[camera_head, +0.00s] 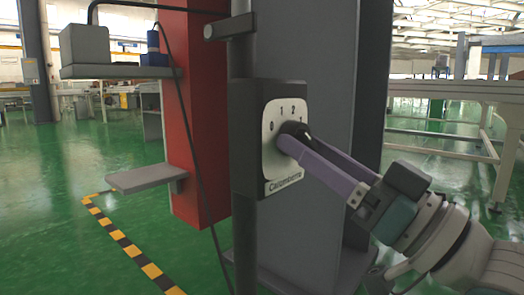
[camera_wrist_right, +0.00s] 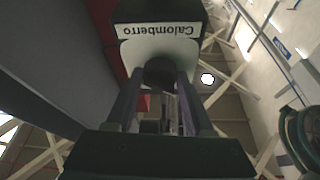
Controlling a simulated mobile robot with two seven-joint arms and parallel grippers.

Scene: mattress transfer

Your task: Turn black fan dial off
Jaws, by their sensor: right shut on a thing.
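The black fan dial (camera_head: 295,129) sits on the light face plate (camera_head: 272,165) of a dark control box (camera_head: 243,140). The plate carries the marks 0, 1, 2 and a partly hidden further mark, with the name "Calomberro" below. A white pointer mark shows on the dial's right side, towards the upper right. My right gripper (camera_head: 288,142) reaches in from the lower right, its fingers shut on the dial. In the right wrist view the dial (camera_wrist_right: 159,72) is between the two fingers (camera_wrist_right: 158,88), and the plate appears upside down. My left gripper is not in view.
The box is fixed on a grey vertical pole (camera_head: 243,240). A red column (camera_head: 195,110) and a large grey panel (camera_head: 310,60) stand behind it. Small shelves (camera_head: 145,176) stick out at left. Open green floor (camera_head: 60,235) lies at left.

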